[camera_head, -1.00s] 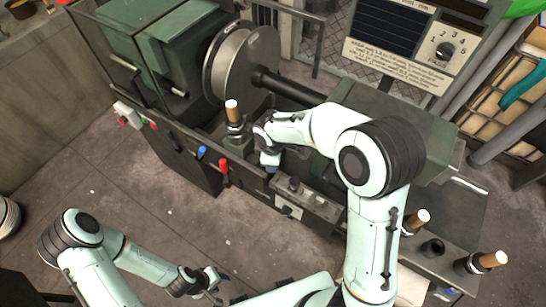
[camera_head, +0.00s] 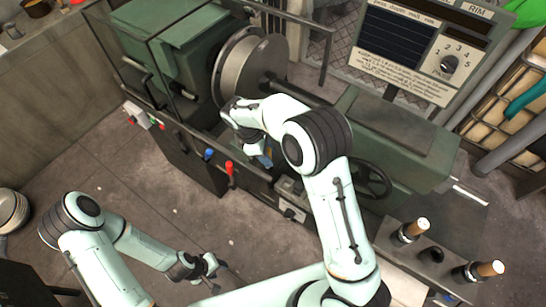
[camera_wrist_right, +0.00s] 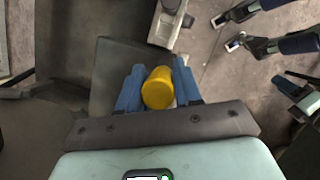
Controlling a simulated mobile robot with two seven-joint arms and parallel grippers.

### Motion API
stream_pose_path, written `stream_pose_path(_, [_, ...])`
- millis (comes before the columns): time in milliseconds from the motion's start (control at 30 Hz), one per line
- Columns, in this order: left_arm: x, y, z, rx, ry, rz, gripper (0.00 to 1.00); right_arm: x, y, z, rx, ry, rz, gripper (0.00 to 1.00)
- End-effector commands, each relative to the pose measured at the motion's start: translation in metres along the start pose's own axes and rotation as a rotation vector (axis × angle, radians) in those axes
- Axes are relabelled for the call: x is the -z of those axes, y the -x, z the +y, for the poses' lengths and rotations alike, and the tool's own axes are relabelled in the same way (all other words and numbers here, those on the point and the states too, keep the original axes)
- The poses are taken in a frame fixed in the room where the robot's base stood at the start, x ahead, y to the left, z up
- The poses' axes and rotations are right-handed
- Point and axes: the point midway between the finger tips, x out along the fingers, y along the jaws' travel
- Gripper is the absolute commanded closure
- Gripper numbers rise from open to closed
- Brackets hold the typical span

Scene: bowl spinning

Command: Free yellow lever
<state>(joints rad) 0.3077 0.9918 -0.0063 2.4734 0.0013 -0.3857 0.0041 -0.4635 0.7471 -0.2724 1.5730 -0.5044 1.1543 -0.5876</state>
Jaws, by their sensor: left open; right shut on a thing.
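The yellow lever's rounded knob (camera_wrist_right: 158,88) shows in the right wrist view, between the two blue fingers of my right gripper (camera_wrist_right: 157,90). The fingers are shut on it, one on each side. In the head view my right gripper (camera_head: 260,158) points down at the machine's front, and the arm hides most of the lever. My left gripper (camera_head: 208,270) is open and empty, low over the floor and apart from the machine.
A blue lever (camera_head: 208,154) and a red lever (camera_head: 229,168) stand left of my right gripper. The green lathe (camera_head: 395,130) with its round metal disc (camera_head: 240,68) fills the back. Wood-topped tools (camera_head: 412,230) stand at right. The floor (camera_head: 120,165) at left is clear.

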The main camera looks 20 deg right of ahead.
Motion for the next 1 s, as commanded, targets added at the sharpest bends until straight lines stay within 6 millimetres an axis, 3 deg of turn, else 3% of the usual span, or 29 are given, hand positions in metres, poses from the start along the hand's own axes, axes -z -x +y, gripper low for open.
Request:
stream_pose_path(533, [-0.0004,-0.0005,0.0000,0.000,-0.001,0.000,0.57,0.0047,0.0014,0.0010,0.046,0.015,-0.087,1.00])
stream_pose_path(567, [-0.0004,-0.0005,0.0000,0.000,-0.001,0.000,0.57,0.0046,0.0013,0.0010,0.047,0.015,-0.087,0.60])
stream_pose_path(600, [-0.0004,-0.0005,0.0000,0.000,-0.001,0.000,0.57,0.0046,0.0013,0.0009,0.047,0.015,-0.087,0.47])
stream_pose_path(1000, [-0.0005,-0.0006,-0.0002,0.000,0.000,0.000,0.57,0.0035,0.0073,0.0016,0.043,0.014,-0.083,0.45])
